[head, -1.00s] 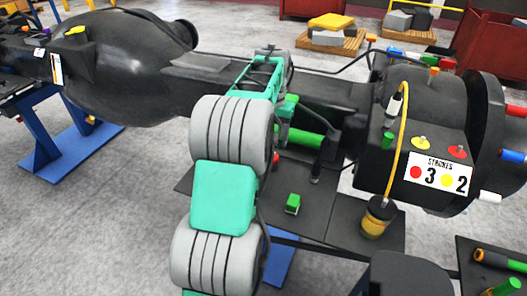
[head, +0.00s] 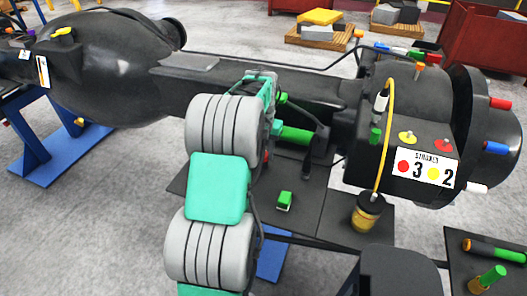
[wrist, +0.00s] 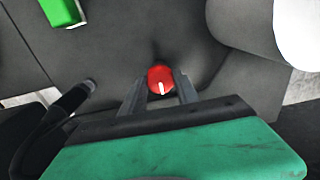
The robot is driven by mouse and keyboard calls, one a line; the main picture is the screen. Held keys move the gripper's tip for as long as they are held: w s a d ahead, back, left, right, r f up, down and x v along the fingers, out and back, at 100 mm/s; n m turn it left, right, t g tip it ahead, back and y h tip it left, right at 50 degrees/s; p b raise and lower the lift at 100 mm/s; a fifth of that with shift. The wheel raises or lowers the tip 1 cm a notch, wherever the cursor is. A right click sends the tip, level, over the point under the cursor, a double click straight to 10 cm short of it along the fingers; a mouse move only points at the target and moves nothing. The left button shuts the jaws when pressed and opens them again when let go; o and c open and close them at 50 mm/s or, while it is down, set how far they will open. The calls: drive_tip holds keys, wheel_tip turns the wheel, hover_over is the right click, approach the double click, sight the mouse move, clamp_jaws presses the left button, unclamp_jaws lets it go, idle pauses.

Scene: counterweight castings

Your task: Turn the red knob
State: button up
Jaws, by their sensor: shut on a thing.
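A round red knob (wrist: 159,74) with a white pointer line sits on a dark surface in the middle of the wrist view. My gripper (wrist: 160,88) has a finger on each side of the knob and is shut on it. The white line points toward the bottom of the wrist picture. In the head view a small bit of red (head: 266,156) shows beside my arm. My gripper's fingers are mostly hidden behind my arm there.
A green block (head: 284,200) lies on the dark plate (head: 315,215) near my arm. A dark casting (head: 400,120) with coloured knobs and a "3 2" placard (head: 425,169) is at right.

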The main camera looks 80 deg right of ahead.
clamp_jaws()
drive_tip(key=shift+n, duration=0.4)
drive_tip(key=n, duration=0.3)
drive_tip(key=shift+n+b, duration=0.3)
drive_tip(key=n, duration=0.4)
drive_tip(key=shift+n, duration=0.3)
drive_tip(key=n, duration=0.4)
drive_tip(key=shift+b, duration=0.3)
drive_tip(key=shift+n, duration=2.1)
